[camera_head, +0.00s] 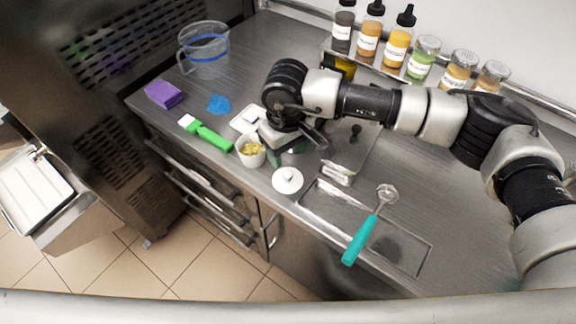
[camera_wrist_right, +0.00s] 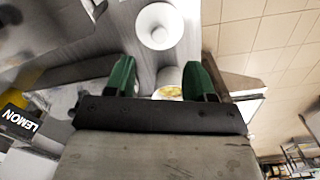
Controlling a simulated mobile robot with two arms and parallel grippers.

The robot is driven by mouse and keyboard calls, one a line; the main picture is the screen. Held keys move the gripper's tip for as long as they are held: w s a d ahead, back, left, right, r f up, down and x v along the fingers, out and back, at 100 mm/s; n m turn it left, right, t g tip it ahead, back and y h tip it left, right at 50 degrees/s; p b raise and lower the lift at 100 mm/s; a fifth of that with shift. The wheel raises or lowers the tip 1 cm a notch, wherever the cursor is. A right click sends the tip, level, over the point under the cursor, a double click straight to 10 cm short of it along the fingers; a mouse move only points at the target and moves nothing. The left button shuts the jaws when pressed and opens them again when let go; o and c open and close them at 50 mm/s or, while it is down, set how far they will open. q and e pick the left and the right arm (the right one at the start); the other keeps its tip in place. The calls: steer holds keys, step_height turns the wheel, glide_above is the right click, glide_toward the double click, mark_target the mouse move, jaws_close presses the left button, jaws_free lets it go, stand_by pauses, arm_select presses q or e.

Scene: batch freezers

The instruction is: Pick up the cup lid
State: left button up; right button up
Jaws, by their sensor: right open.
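The cup lid (camera_head: 288,181) is a white round disc with a small knob, lying on the steel counter near its front edge. It also shows at the top of the right wrist view (camera_wrist_right: 160,27), beyond the fingertips. My right gripper (camera_head: 287,157) is open and empty, its green fingers partly hidden under the wrist in the head view. It is just behind the lid and to the right of a white cup (camera_head: 251,151) with yellow contents. In the right wrist view the cup (camera_wrist_right: 170,82) appears between the green fingers (camera_wrist_right: 160,80). My left gripper is not in view.
A green-handled brush (camera_head: 208,134), blue cloth (camera_head: 218,104), purple sponge (camera_head: 164,94) and clear jug (camera_head: 204,48) stand to the left. A teal-handled tool (camera_head: 362,236) lies right of the lid. Several bottles and jars (camera_head: 397,48) line the back. My arm spans the counter's right side.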

mark_target(287, 173)
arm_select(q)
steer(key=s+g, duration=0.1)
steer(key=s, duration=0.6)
arm_select(e)
steer(key=f, duration=0.1)
steer(key=s+f, duration=0.1)
steer(key=f, duration=0.1)
steer(key=shift+a+p, duration=0.1)
steer(key=shift+p, duration=0.2)
steer(key=shift+w+f, duration=0.25)
steer(key=f+p, duration=0.2)
steer(key=f, duration=0.2)
steer(key=shift+w+f+p, duration=0.2)
steer(key=shift+w+p, duration=0.1)
steer(key=shift+p, duration=0.1)
steer(key=shift+f, duration=0.25)
steer(key=shift+c, duration=0.8)
steer(key=c, duration=0.7)
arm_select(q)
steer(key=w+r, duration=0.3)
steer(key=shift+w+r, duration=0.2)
arm_select(e)
steer(key=shift+c, duration=0.7)
